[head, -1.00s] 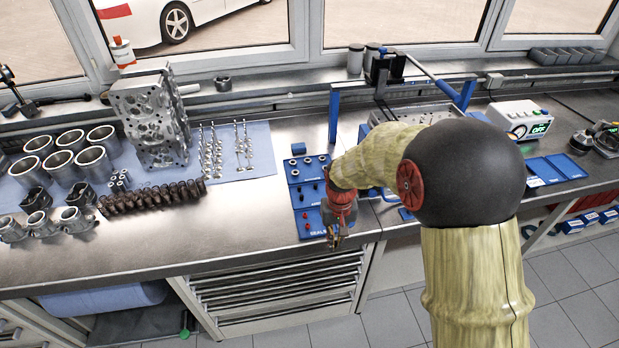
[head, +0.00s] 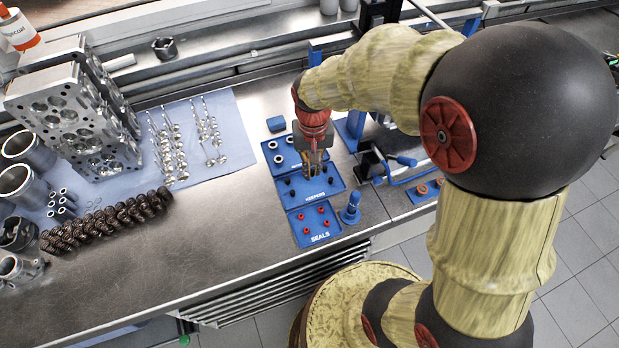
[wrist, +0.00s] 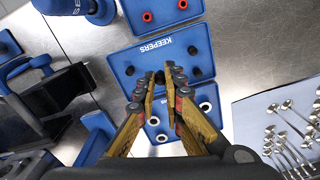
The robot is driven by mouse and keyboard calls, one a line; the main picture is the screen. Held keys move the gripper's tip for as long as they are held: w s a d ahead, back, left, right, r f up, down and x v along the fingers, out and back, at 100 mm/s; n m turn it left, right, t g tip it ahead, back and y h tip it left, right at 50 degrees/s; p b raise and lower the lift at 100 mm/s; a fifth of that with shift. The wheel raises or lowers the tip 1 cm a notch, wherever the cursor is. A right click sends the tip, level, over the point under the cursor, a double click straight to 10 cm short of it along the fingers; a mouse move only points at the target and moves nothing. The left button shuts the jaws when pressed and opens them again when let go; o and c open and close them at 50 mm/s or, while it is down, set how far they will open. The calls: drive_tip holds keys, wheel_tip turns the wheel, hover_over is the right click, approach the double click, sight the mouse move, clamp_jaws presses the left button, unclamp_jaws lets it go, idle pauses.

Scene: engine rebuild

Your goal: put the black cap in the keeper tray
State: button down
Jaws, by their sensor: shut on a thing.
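The keeper tray (head: 332,187) is the blue section labelled KEEPERS, between the SEALS section and one with metal rings; its label also shows in the wrist view (wrist: 156,46). My gripper (head: 316,174) is above this tray, pointing down. In the wrist view my gripper (wrist: 161,78) is shut on a small black cap (wrist: 160,76), mostly hidden between the fingertips. Other black caps (wrist: 193,50) sit in the tray on both sides of the fingers. I cannot tell whether the held cap touches the tray.
The seals tray (head: 304,230) holds red seals. A blue upright tool (head: 351,210) stands right of it. A black and blue fixture (head: 375,165) is close on the right. Valves (head: 168,150) lie on a blue cloth at left. Bare metal bench lies between cloth and trays.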

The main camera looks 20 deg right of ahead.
sight(312, 189)
wheel_tip(312, 189, down, 7)
drive_tip(key=shift+f+b, duration=0.15)
drive_tip(key=shift+b, duration=0.65)
drive_tip(key=shift+f, duration=0.15)
drive_tip(key=c, duration=1.9)
unclamp_jaws()
